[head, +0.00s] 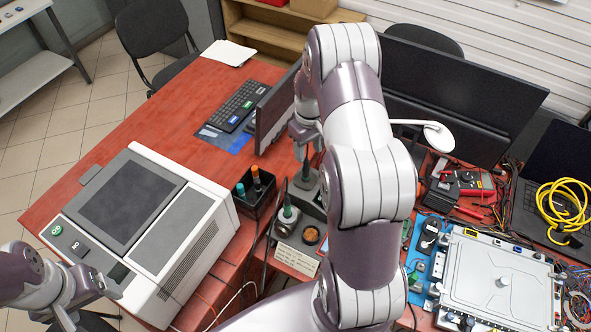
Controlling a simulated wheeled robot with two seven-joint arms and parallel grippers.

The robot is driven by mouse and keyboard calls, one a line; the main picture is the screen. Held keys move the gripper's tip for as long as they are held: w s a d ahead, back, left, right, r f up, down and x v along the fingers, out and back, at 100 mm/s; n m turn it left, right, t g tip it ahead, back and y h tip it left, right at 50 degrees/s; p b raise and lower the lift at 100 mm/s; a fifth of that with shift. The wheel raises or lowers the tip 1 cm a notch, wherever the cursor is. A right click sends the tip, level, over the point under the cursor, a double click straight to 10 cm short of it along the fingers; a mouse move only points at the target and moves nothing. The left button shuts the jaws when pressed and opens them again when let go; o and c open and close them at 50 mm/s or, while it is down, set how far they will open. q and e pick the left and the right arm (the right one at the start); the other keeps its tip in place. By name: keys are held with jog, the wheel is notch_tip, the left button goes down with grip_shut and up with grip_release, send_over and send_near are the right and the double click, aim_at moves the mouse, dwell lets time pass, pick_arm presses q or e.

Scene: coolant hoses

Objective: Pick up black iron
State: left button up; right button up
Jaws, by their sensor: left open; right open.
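A soldering station (299,232) with a holder and a green-collared iron (288,212) stands near the middle of the red bench. Just behind it is a dark upright handle (306,170), which may be the black iron; it is small and partly hidden, so I cannot tell for sure. My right gripper (304,148) is open above this dark handle, mostly covered by my own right arm. Whether it touches the handle cannot be seen. My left gripper (75,319) is open and low at the bottom left, in front of the white machine, away from the irons.
A bulky white machine (150,228) fills the left of the bench. A black box (255,193) with blue and orange handles stands beside the station. Monitors (455,95) rise behind. Cables, tools and a multimeter (474,183) crowd the right.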

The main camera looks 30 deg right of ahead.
aim_at(306, 167)
notch_tip(306, 167, down, 9)
jog(key=p, duration=0.3)
jog(key=shift+a+f, duration=0.15)
jog(key=shift+w+f, duration=0.15)
jog(key=shift+f, duration=0.05)
jog(key=shift+r, duration=0.1)
grip_shut()
